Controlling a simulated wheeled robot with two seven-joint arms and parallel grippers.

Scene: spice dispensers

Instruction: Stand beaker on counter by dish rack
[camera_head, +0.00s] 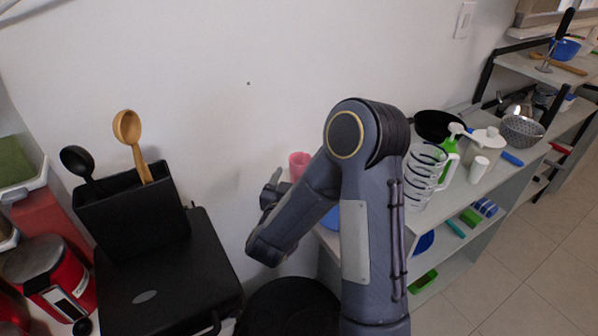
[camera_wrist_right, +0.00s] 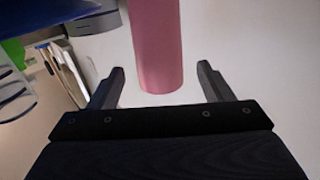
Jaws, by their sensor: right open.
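A pink beaker (camera_head: 298,165) stands at the left end of the white counter (camera_head: 462,200), close to the wall; my arm partly covers the area in front of it. In the right wrist view the pink beaker (camera_wrist_right: 158,45) shows as a smooth cylinder ahead of and between the fingertips. My right gripper (camera_head: 271,190) is just left of and below the beaker in the head view. In the right wrist view its two fingers (camera_wrist_right: 160,72) are spread, with a gap on both sides of the beaker. My left gripper is out of view.
A green bottle (camera_head: 449,158), a white cup (camera_head: 478,169) and a grey colander (camera_head: 522,131) crowd the counter to the right. A black box with spoons (camera_head: 130,215) stands at left. A blue object (camera_head: 331,218) shows beside my forearm.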

